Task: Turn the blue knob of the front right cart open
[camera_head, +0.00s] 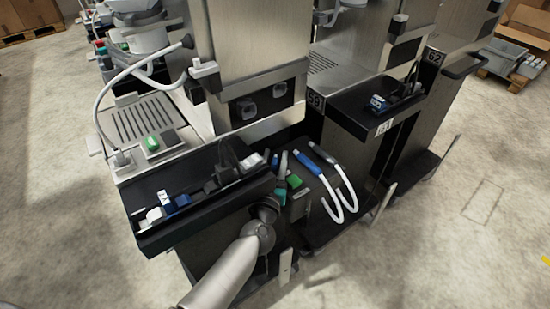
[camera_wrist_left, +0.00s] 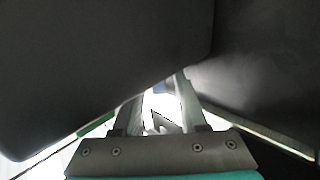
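A small blue part, likely the blue knob (camera_head: 274,161), shows at the right end of the black tray on the nearest cart. My left gripper (camera_head: 284,172) is right beside it, its arm reaching up from the bottom. In the left wrist view the two fingers (camera_wrist_left: 165,95) stand apart with a bright gap between them. A bit of blue (camera_wrist_left: 160,87) shows near the fingertips; I cannot tell whether they touch it. Dark panels hide most of the surroundings there. My right gripper is not in view.
The black tray (camera_head: 145,242) holds blue and white pieces. A blue-handled wand (camera_head: 308,163) and white hoses (camera_head: 346,190) hang close to the right of my gripper. Another cart with a black shelf (camera_head: 355,122) stands behind right. The floor (camera_head: 450,240) at right is clear.

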